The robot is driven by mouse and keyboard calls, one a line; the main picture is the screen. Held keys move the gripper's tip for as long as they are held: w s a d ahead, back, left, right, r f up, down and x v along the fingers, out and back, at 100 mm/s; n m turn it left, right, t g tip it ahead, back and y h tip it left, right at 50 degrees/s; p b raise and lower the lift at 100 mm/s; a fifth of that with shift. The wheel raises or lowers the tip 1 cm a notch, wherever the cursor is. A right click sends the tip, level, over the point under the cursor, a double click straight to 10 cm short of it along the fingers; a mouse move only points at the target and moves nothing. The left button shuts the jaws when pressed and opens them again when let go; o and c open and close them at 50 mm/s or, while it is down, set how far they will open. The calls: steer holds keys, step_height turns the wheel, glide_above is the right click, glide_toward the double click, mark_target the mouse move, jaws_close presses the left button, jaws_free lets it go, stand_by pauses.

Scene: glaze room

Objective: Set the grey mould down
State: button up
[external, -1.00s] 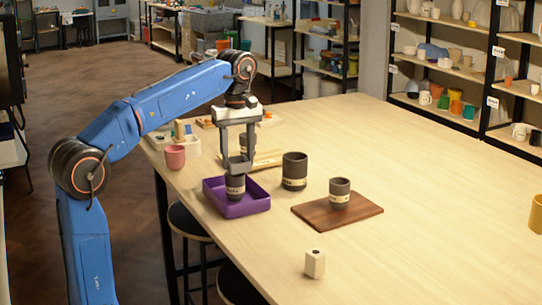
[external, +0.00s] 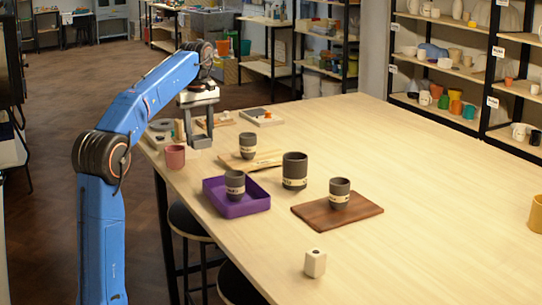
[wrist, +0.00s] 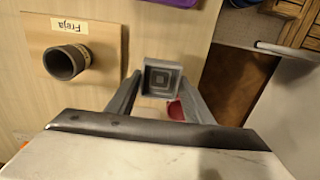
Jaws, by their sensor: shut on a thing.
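In the external view the mould is hard to tell from the grey fingers. Part of the pink cup shows past the mould in the wrist view (wrist: 175,110).
A light board labelled Freja (wrist: 110,70) bears a dark cup (wrist: 65,62). A purple tray (external: 243,208) and a brown board (external: 365,212) each bear a dark cup. The table's right half is largely clear.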

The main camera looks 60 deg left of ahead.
steer(key=shift+f, duration=4.8)
steer(key=shift+f, duration=0.1)
steer(key=o, duration=1.1)
step_height(320, 180, up, 12)
steer(key=shift+f, duration=0.25)
steer(key=shift+r, duration=0.35)
steer(key=shift+d, duration=0.1)
